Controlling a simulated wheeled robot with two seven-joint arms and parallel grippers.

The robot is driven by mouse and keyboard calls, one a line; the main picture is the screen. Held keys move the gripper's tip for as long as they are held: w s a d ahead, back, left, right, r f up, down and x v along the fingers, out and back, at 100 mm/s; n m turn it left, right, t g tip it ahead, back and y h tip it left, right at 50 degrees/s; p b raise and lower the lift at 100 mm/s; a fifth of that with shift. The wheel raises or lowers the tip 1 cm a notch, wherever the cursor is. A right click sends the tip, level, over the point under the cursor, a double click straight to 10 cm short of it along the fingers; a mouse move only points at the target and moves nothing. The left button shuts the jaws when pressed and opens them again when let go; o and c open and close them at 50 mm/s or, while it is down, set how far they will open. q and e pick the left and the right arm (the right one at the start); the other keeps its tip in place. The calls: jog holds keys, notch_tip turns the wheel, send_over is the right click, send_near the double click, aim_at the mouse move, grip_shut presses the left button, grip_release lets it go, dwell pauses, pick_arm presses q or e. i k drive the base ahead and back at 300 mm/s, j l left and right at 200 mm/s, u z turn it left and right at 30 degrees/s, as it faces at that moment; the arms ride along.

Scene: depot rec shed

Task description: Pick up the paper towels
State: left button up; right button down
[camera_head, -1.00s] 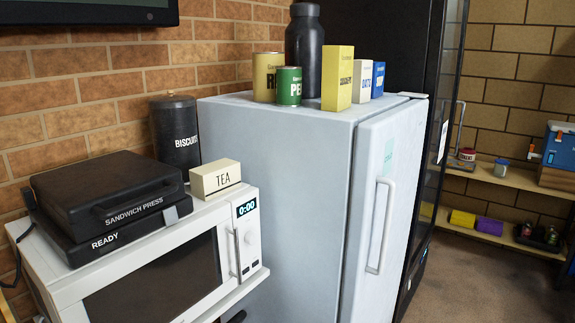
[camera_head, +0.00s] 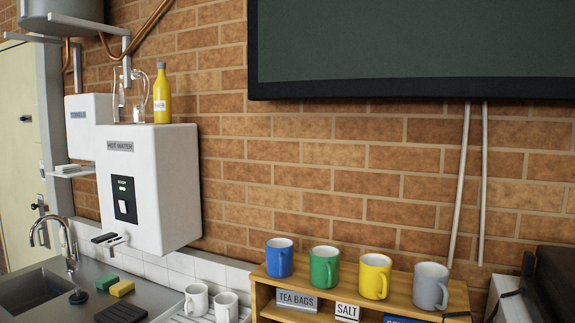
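No paper towels can be made out for certain. A white wall box (camera_head: 90,130) with a small blue label, too small to read surely, hangs at the left in the head view. Small white, flat items (camera_head: 74,168) sit on a ledge at its lower edge; they may be folded paper, but I cannot tell. Neither of my grippers is in view.
A hot water unit (camera_head: 150,195) juts from the brick wall, with a glass jug (camera_head: 130,95) and yellow bottle (camera_head: 162,94) on top. Below are a sink (camera_head: 35,290), sponges (camera_head: 121,288), white mugs (camera_head: 196,300) and a wooden shelf (camera_head: 262,290) bearing coloured mugs.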

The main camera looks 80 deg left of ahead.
aim_at(68, 169)
jog(key=u, duration=3.75)
jog(key=i+j+u, duration=0.2)
jog(key=i+j, duration=0.2)
jog(key=i+j+u, duration=0.15)
jog(key=i+j, duration=0.25)
jog(key=i+j+u, duration=0.2)
jog(key=i+j, duration=0.15)
jog(key=i+j+u, duration=0.15)
jog(key=i, duration=0.35)
jog(key=i+j+u, duration=0.2)
jog(key=i, duration=1.75)
jog(key=i+j, duration=0.15)
jog(key=i, duration=1.3)
jog(key=i+l+z, duration=0.1)
jog(key=i+z, duration=0.3)
jog(key=i, duration=0.15)
jog(key=i+j+z, duration=0.15)
jog(key=i+z, duration=0.3)
jog(key=i, duration=0.15)
jog(key=i+j+z, duration=0.25)
jog(key=i+z, duration=0.15)
jog(key=i, duration=0.15)
